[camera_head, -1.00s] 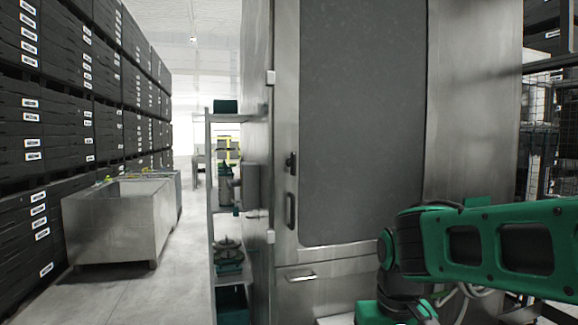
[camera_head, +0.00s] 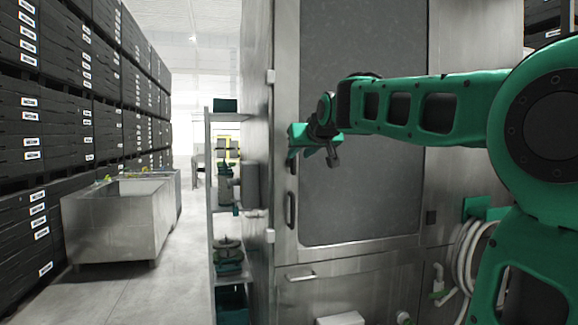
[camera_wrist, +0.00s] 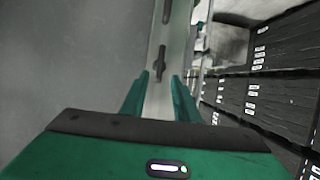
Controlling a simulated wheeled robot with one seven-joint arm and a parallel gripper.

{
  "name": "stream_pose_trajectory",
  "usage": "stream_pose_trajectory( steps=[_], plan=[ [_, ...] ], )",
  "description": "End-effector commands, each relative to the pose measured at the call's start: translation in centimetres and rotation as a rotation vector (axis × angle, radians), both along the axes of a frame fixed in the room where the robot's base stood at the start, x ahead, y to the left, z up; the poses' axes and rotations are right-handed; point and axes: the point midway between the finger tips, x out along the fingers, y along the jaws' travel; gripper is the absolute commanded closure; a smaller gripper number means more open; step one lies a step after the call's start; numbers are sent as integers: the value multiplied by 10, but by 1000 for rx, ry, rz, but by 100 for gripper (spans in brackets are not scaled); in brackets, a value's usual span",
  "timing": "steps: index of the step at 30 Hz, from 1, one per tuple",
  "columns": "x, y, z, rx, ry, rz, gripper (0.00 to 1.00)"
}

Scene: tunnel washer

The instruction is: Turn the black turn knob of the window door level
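The window door (camera_head: 370,205) is a tall dark grey pane in a steel frame. Its black turn knob (camera_wrist: 160,64) shows in the wrist view on the steel strip beside the pane, lengthwise in line with the black bar handle (camera_wrist: 167,12), so it stands upright. The bar handle also shows in the head view (camera_head: 290,210), below the knob's place. My gripper (camera_head: 313,157) is in front of the door's left edge and largely covers the knob there. In the wrist view, my gripper (camera_wrist: 159,80) is open and empty, its green fingers apart, with the knob beyond the tips.
A shelf rack (camera_head: 209,200) stands left of the machine. A steel tub (camera_head: 115,225) and tall stacks of black crates (camera_head: 95,120) stand further left. A drawer handle (camera_head: 300,276) is below the door. A coiled white hose (camera_head: 468,250) hangs at right. The aisle floor is open.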

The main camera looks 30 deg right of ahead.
Motion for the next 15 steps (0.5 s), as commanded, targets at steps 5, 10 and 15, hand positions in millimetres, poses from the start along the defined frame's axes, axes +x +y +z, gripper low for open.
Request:
stream_pose_trajectory(
  steps=[5, 10, 15],
  plan=[
    [30, -9, -15, 0, 5, 0, 72],
    [54, -16, -25, 1, 4, -1, 72],
    [69, -20, -31, 1, 4, -1, 72]
  ],
)
